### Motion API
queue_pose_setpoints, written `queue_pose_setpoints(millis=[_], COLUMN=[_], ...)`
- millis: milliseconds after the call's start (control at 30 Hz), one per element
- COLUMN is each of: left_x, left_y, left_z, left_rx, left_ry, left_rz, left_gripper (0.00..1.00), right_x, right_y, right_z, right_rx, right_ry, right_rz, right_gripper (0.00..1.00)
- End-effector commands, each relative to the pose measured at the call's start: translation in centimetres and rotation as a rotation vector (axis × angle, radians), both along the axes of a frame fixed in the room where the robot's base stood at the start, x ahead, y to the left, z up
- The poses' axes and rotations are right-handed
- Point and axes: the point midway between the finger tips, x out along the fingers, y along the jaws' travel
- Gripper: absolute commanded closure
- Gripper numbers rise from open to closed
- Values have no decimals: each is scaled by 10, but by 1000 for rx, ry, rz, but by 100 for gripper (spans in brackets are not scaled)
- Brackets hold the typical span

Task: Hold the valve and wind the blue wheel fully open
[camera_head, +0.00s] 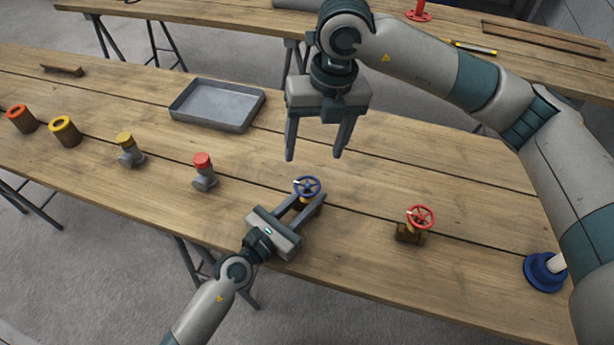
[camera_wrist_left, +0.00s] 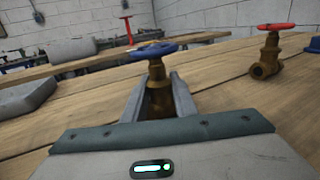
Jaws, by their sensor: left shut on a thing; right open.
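The valve with the blue wheel (camera_head: 307,187) stands upright on the wooden table. In the left wrist view its brass body (camera_wrist_left: 157,95) is between my left fingers, below the blue wheel (camera_wrist_left: 153,51). My left gripper (camera_head: 304,207) is shut on this valve body, low over the table. My right gripper (camera_head: 314,156) is open and empty, pointing down above and behind the blue wheel, apart from it. Part of the brass body is hidden by the left fingers in the head view.
A valve with a red wheel (camera_head: 420,218) stands to the right; a blue-based object (camera_head: 545,271) is at the far right. A red-capped fitting (camera_head: 204,172), a yellow-capped fitting (camera_head: 129,151) and two cylinders stand left. A grey tray (camera_head: 216,126) lies behind them.

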Motion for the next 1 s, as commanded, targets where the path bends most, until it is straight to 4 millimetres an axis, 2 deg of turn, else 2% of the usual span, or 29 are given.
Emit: queue_pose_setpoints(millis=[300,500,700,1000], left_x=[0,0,0,0], left_y=[0,0,0,0], left_z=[0,0,0,0], left_rx=[0,0,0,0], left_ry=[0,0,0,0], left_rz=[1,1,1,1], left_gripper=[100,100,100,100], right_x=[1,1,1,1], right_y=[10,14,15,15], right_z=[10,15,17,17], right_rx=[-82,-120,-133,-135], right_ry=[53,63,64,64], right_rz=[-453,-668,-766,-777], right_gripper=[35,35,35,35])
